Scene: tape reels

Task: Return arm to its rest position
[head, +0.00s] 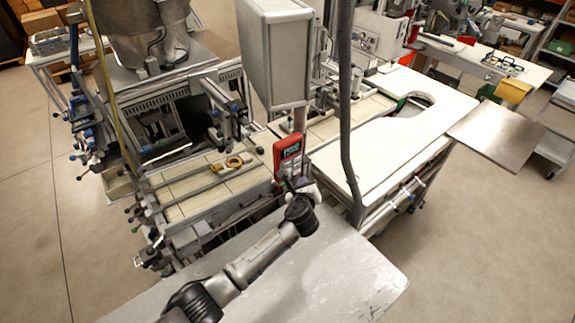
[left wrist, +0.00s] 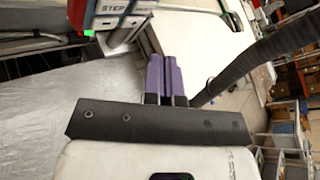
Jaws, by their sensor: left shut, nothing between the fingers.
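My left arm reaches in from the bottom of the head view, over the grey metal table (head: 340,270). My left gripper (head: 286,181) is at its far end, just below the red control box (head: 288,150). In the left wrist view the purple fingers (left wrist: 163,76) are together with nothing between them. The red box with a "STEP" label shows there too, at the top left (left wrist: 118,6). I cannot tell whether the gripper touches the box or its post. My right arm and gripper are not in view.
A grey hanging cabinet (head: 275,55) and a dark hose (head: 346,110) stand close to the gripper. A white worktop (head: 390,140) is at right. The grey table is bare.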

